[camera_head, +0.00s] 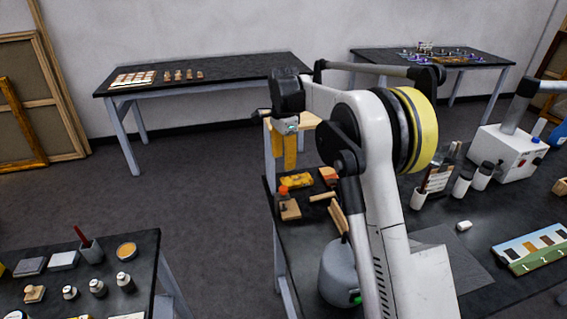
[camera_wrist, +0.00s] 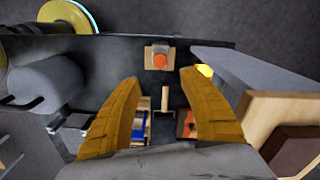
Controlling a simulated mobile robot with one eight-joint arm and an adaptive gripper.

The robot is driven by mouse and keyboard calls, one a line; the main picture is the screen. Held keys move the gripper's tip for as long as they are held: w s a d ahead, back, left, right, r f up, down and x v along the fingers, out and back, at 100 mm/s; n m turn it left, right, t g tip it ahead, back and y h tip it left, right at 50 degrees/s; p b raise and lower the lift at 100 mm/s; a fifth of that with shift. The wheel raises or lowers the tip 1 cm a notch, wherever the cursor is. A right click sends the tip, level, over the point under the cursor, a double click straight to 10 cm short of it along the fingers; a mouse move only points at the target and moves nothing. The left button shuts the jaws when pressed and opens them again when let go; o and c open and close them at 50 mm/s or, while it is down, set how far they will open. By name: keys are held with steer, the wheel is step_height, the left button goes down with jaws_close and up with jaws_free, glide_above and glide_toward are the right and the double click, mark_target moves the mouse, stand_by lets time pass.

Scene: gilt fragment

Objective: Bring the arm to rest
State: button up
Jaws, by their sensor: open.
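My arm, white with black and yellow joints, rises over the workbench at the centre right of the head view. My gripper (camera_head: 284,160) hangs down at its end, with yellow fingers above the far left part of the bench. In the wrist view the two yellow fingers of my gripper (camera_wrist: 160,90) are spread apart with nothing held between them. Below them lies a small wooden block with an orange top (camera_wrist: 158,57), which also shows in the head view (camera_head: 289,205). The fingers look apart from everything on the bench.
The black workbench (camera_head: 470,265) carries a grey rounded object (camera_head: 338,272), a white box (camera_head: 508,150), jars and a colour strip (camera_head: 535,248). Another table (camera_head: 230,68) stands at the back wall, and one (camera_head: 145,250) at the lower left. Open floor (camera_head: 200,190) lies between.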

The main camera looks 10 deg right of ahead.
steer(key=s+r+n+t+b, duration=0.15)
steer(key=s+r+n, duration=0.25)
steer(key=s, duration=0.5)
steer(key=s+r+n+t+b, duration=0.15)
steer(key=s+r+n, duration=0.3)
steer(key=s, duration=0.55)
steer(key=s+f+n+t+b, duration=0.1)
steer(key=s+f+n+t, duration=0.1)
steer(key=s, duration=0.7)
steer(key=s+f+n+t+b, duration=0.1)
steer(key=s+f+n, duration=0.3)
steer(key=s, duration=0.5)
step_height(320, 180, down, 2)
steer(key=shift+f+n+t, duration=0.15)
steer(key=shift+n+t, duration=0.2)
steer(key=shift+t, duration=0.15)
